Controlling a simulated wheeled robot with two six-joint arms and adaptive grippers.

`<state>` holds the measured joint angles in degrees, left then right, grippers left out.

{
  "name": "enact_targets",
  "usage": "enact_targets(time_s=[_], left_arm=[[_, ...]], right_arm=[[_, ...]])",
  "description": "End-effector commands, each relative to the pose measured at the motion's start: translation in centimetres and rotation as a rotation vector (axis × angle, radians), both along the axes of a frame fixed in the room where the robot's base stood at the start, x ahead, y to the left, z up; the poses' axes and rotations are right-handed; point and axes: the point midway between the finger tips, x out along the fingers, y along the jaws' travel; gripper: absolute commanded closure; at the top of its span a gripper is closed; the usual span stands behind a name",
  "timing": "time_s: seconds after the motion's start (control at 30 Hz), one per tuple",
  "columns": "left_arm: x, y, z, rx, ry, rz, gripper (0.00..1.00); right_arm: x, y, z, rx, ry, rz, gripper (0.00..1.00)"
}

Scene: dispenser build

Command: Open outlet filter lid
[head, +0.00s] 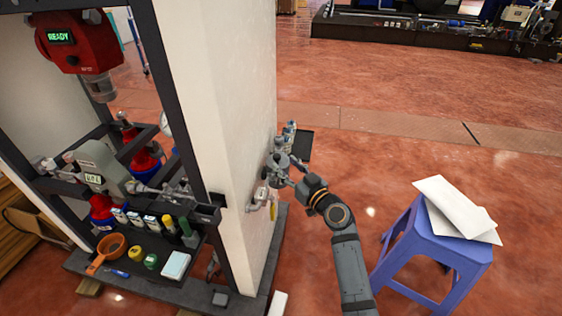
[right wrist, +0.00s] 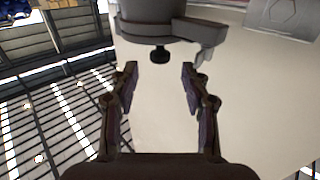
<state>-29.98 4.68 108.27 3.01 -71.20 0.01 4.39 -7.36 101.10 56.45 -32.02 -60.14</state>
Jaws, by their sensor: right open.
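A grey rounded fitting (head: 278,166), which looks like the outlet filter, is mounted on the right side of the white pillar. In the right wrist view a dark grey round housing (right wrist: 148,12) with a small black knob (right wrist: 160,54) shows at the top, with a flat arm at its right; I cannot tell for sure which part is the lid. My right gripper (head: 290,180) is beside the fitting. Its two fingers (right wrist: 160,74) are open and empty, with the knob just beyond and between the tips. My left gripper is not in view.
The white pillar (head: 228,100) stands left of my right arm. A blue stool (head: 440,250) with white sheets (head: 455,208) is at the right. A frame with a red device (head: 80,45) is at the left.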

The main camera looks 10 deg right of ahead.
Motion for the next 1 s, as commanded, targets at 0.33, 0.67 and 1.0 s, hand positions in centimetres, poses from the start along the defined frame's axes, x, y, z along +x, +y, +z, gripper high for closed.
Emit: enact_targets(time_s=[0.33,0.67,1.0], left_arm=[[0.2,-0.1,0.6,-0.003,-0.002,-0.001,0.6],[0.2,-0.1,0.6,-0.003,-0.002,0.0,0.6],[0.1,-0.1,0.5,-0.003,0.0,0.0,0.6]], right_arm=[[3.2,1.7,-0.1,-0.001,0.002,0.0,0.53],[3.2,1.6,-0.1,-0.001,0.002,0.0,0.69],[3.2,1.6,-0.1,0.0,0.002,0.0,1.0]])
